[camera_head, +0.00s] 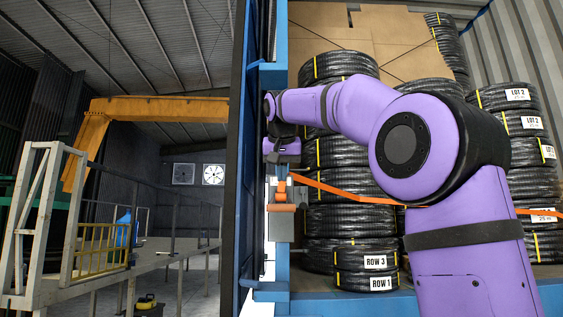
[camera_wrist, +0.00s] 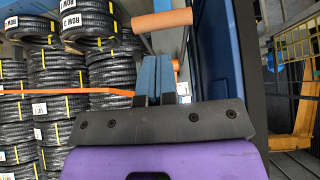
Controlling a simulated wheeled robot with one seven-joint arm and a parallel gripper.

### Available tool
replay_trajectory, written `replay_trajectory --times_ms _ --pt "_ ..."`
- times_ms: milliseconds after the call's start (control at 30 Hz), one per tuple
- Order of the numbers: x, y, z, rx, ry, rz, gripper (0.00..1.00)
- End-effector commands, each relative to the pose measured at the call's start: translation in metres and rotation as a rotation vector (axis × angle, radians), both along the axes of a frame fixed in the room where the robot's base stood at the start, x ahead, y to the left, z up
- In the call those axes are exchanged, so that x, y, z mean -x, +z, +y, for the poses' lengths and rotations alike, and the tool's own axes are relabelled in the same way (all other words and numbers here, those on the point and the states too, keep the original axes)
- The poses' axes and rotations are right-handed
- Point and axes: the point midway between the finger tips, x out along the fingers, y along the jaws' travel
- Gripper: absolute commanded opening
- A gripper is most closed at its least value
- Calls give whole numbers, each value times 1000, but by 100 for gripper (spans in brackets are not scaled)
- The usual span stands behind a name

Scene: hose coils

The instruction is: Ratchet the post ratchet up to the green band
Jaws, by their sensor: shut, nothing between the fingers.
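The post ratchet (camera_head: 281,225) is on the blue post at the container's open side, with an orange bar handle (camera_head: 281,208) across its front. In the wrist view the handle (camera_wrist: 166,20) shows beyond the fingertips. An orange strap (camera_head: 340,190) runs from the ratchet area across the coils. My gripper (camera_head: 282,165) is just above the handle in the head view. In the wrist view its fingers (camera_wrist: 157,60) are together and empty, and appear apart from the handle. I cannot make out a green band or a gauge in either view.
Stacks of black hose coils (camera_head: 340,220) stand behind the strap, some labelled. A dark blue door edge (camera_head: 240,130) is close on the left of the post. Beyond it are a railed platform (camera_head: 100,245) and a yellow beam (camera_head: 160,108). My arm hides some coils.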

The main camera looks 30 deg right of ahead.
Motion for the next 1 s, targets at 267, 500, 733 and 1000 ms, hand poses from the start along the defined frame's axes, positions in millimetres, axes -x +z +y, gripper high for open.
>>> replay_trajectory --times_ms 267,500,733,1000 --pt "-25 -40 -17 0 0 2 0" --pt "-36 -58 -25 1 1 0 0" --pt "-38 -61 -26 0 1 -1 0" --pt "-38 -61 -26 2 1 -3 0"
